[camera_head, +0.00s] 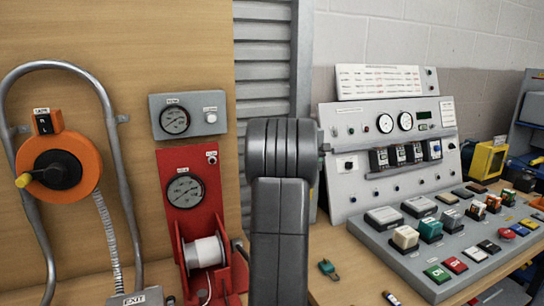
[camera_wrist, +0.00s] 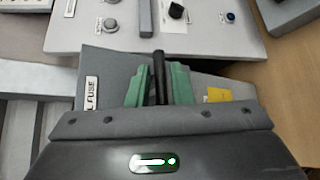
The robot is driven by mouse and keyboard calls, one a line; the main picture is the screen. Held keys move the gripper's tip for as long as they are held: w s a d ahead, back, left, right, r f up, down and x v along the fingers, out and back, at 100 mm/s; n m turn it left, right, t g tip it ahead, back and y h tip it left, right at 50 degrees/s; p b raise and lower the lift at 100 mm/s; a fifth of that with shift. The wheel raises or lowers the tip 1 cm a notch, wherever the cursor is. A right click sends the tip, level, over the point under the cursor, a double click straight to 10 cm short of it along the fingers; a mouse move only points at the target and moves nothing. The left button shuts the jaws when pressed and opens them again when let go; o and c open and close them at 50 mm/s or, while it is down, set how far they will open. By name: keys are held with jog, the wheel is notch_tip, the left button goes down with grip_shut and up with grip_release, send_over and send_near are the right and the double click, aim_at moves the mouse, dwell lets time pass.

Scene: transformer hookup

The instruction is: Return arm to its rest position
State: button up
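My gripper (camera_wrist: 159,84) shows in the wrist view as two green fingers standing apart. A black rod (camera_wrist: 158,72) shows between them; I cannot tell whether either finger touches it. Behind the fingers is a grey surface (camera_wrist: 105,62) with a label (camera_wrist: 91,93) reading partly "FUSE". In the head view my dark grey arm stands upright in the middle, in front of the wall. The fingers are hidden there.
A sloped control console (camera_head: 385,150) with dials, switches and several coloured blocks stands at the right. A red gauge unit (camera_head: 180,165) with a white spool (camera_head: 205,252) is close left of my arm. An orange reel (camera_head: 82,150) and bent grey pipe (camera_head: 113,135) are farther left.

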jog(key=shift+x, duration=1.1)
jog(key=shift+s, duration=0.15)
